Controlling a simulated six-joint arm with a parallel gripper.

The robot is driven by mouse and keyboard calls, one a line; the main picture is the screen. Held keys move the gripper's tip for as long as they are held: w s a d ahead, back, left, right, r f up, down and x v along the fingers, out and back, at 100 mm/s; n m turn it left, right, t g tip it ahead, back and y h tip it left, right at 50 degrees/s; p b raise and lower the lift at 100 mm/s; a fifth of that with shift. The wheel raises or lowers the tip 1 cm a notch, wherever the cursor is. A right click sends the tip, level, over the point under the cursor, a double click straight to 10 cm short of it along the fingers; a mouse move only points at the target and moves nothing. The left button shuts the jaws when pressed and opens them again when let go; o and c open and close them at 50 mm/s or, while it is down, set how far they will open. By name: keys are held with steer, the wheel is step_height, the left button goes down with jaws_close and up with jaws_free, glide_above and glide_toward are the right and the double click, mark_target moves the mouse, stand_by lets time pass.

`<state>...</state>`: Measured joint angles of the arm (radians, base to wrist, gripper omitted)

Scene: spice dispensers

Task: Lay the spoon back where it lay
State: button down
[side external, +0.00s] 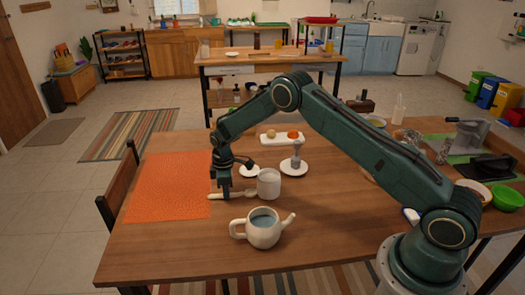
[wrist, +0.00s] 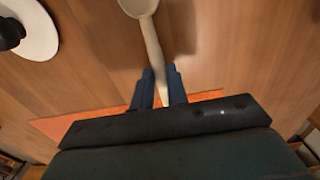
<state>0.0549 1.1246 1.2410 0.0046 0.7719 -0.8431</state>
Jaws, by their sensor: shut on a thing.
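My gripper (side external: 224,196) points down just above the table, at the right edge of the orange mat. It is shut on a cream spoon (side external: 247,190). In the wrist view the spoon's handle (wrist: 152,45) runs between the two blue fingertips (wrist: 158,88), with the bowl at the top edge of the picture. The spoon lies about level, its bowl end towards the white mug (side external: 269,184) and its handle end at the mat's edge. I cannot tell whether the spoon touches the table. The fingers hide part of the handle.
The orange mat (side external: 168,190) lies to the left. A cream teapot (side external: 263,230) stands in front of the mug. Two white saucers, one bearing a grey object (side external: 296,158), and a white tray (side external: 280,146) are behind. A green bowl (side external: 507,198) is far right.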

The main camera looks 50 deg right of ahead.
stand_by(0.3)
steer(key=c, duration=1.4)
jaws_free()
steer(key=shift+f, duration=0.15)
step_height(320, 180, up, 12)
steer(key=shift+r, duration=0.15)
